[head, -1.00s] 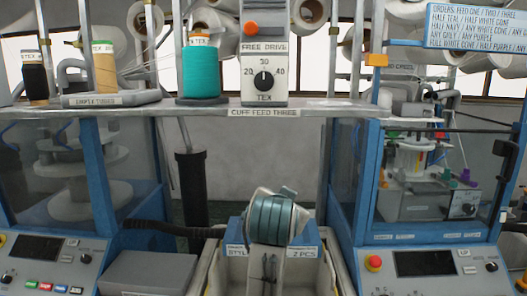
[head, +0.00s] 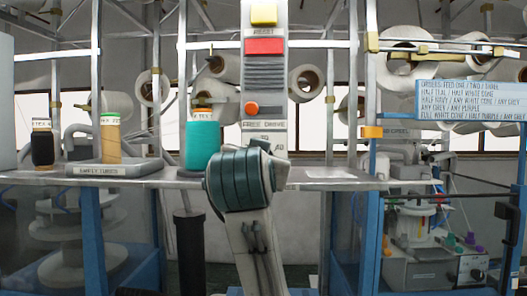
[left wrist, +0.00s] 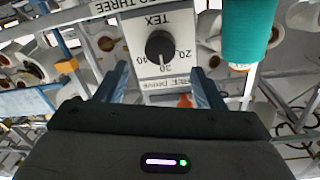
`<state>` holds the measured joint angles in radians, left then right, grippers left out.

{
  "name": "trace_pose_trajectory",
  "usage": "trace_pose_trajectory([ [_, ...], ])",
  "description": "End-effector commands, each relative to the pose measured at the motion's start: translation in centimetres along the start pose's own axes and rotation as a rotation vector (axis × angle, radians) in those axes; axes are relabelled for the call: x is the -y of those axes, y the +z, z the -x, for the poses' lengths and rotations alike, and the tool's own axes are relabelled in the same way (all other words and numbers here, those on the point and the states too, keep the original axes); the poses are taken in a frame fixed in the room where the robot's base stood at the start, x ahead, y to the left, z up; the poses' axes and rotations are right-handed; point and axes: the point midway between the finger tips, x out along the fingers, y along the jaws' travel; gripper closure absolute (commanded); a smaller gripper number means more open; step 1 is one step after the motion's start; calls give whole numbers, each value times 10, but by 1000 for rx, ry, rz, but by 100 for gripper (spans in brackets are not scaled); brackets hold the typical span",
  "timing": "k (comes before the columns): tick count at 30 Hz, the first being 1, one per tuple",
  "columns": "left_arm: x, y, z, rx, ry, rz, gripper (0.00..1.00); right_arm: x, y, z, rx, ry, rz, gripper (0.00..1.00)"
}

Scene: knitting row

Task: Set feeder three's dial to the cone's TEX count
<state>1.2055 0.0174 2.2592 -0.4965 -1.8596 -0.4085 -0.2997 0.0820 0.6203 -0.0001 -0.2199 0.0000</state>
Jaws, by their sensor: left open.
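The dial (left wrist: 160,46) is a black round knob on feeder three's white plate (head: 265,70), seen upside down in the left wrist view with TEX above it and numerals beside and below. Its exact pointer setting is hard to tell. My left gripper (left wrist: 160,72) is open, its two blue fingers apart on either side of the plate, the dial between and just beyond their tips. In the head view my arm hides the dial and the gripper. The teal cone (head: 202,145) stands left of the plate; its TEX label (head: 203,116) is too small to read surely. My right gripper is out of view.
A tray marked empty tubes (head: 112,169) holds a tan tube (head: 110,140), with a black cone (head: 42,147) beside it. The shelf (head: 340,181) runs across under the feeder. An orders board (head: 470,100) hangs at right. Uprights (head: 182,60) flank the feeder.

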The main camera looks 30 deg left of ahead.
Motion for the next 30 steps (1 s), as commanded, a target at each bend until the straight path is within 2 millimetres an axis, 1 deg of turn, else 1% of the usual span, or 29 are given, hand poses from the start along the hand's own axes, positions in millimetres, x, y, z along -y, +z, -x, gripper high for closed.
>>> trace_pose_trajectory([
  [1,2,-3,-11,6,-3,-5,38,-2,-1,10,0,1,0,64],
  [6,2,-2,-41,5,-1,-3,38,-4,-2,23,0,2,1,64],
  [9,1,-2,-54,3,-1,-2,38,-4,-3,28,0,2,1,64],
  [12,0,-1,-61,1,0,-1,38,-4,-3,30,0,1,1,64],
  [15,0,0,-65,1,2,1,38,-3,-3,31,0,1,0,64],
  [22,0,0,-65,0,2,1,38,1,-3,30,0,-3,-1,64],
  [23,0,0,-65,0,2,1,40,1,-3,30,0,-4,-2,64],
  [27,0,0,-65,0,2,1,67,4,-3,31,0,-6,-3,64],
  [29,0,0,-65,0,2,1,79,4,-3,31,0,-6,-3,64],
  [30,0,0,-65,0,2,1,82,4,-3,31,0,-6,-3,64],
])
